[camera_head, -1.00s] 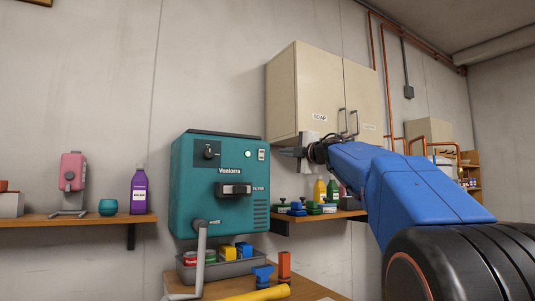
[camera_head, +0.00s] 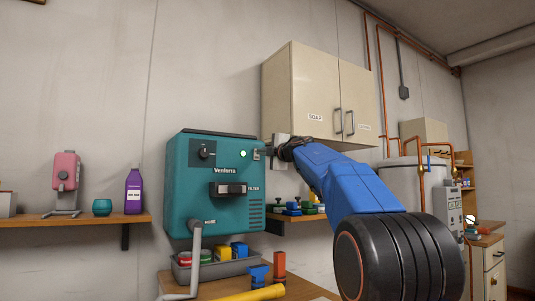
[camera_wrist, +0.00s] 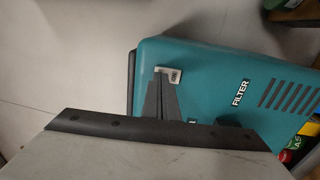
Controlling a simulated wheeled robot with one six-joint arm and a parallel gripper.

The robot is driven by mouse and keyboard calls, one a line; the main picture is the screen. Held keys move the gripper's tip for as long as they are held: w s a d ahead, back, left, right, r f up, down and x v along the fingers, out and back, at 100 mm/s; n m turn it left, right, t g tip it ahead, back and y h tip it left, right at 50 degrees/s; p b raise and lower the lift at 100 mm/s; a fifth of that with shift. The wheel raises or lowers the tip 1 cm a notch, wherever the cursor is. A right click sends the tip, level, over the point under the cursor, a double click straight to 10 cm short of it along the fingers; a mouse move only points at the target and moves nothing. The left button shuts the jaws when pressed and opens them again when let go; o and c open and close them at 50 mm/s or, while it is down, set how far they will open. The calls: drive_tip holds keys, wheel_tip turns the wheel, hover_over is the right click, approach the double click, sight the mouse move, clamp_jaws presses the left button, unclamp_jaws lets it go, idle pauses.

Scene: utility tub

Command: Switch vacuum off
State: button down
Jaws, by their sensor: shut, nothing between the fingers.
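The vacuum is a teal box (camera_head: 212,192) labelled Ventorra, on the wall left of the cabinet. A small green light (camera_head: 243,153) glows on its upper front, beside a black dial (camera_head: 203,152). A small pale rocker switch (camera_head: 256,155) sits at the upper right corner of the front. It also shows in the wrist view as a pale plate (camera_wrist: 175,71). My gripper (camera_head: 264,152) is shut and empty, its tips at the switch. In the wrist view my fingertips (camera_wrist: 160,77) overlap the switch plate and hide part of it; I cannot tell whether they touch it.
A beige cabinet (camera_head: 309,90) hangs right of the vacuum, above my forearm. A grey hose (camera_head: 195,253) runs down from the vacuum's front. A grey tray (camera_head: 222,268) of coloured items lies below. A left shelf (camera_head: 75,221) holds a purple bottle (camera_head: 133,191).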

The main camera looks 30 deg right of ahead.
drive_tip(key=shift+w, duration=0.45)
drive_tip(key=shift+w+r, duration=0.2)
drive_tip(key=s+r, duration=0.1)
drive_tip(key=s, duration=1.3)
drive_tip(key=shift+d+r, duration=0.2)
drive_tip(key=shift+r, duration=0.15)
